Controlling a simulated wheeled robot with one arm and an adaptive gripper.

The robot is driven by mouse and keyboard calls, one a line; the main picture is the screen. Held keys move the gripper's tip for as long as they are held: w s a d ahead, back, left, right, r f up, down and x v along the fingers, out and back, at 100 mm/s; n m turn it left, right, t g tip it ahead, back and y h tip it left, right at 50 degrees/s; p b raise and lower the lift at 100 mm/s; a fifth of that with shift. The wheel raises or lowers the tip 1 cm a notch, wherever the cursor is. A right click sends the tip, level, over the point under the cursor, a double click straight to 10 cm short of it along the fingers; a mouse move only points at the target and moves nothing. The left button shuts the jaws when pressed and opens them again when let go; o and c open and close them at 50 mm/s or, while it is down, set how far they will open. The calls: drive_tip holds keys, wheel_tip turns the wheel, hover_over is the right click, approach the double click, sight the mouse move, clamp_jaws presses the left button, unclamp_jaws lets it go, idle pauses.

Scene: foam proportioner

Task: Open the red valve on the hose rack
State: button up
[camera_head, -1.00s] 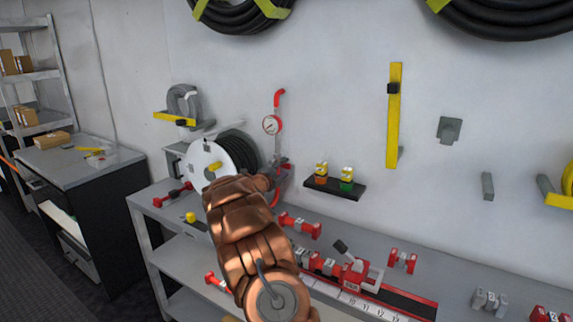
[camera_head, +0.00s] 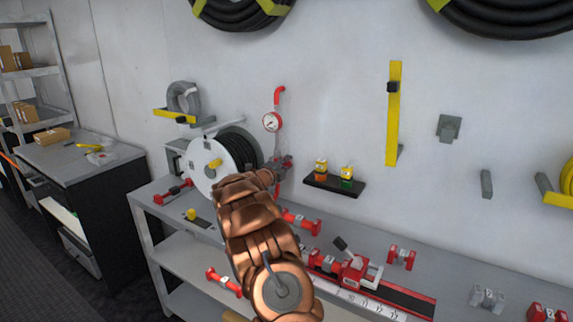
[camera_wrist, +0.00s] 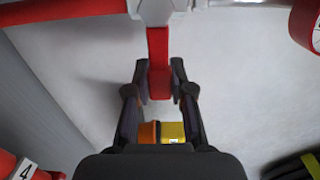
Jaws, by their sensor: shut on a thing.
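The red valve handle (camera_wrist: 158,50) points down from a grey valve body (camera_wrist: 155,10) in the wrist view. My gripper (camera_wrist: 159,84) is shut on the lower part of this handle, one finger on each side. In the head view the valve (camera_head: 284,163) sits on the red pipe below a round gauge (camera_head: 272,122), beside the white hose reel (camera_head: 205,170). My copper-coloured arm reaches up to it and hides the fingers and most of the handle there.
A black wall shelf (camera_head: 335,186) with two small yellow-topped bottles is just right of the valve. The grey workbench (camera_head: 395,275) below holds red fittings and a red clamp-like tool (camera_head: 352,270). Wall above the shelf is clear.

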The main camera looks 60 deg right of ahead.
clamp_jaws()
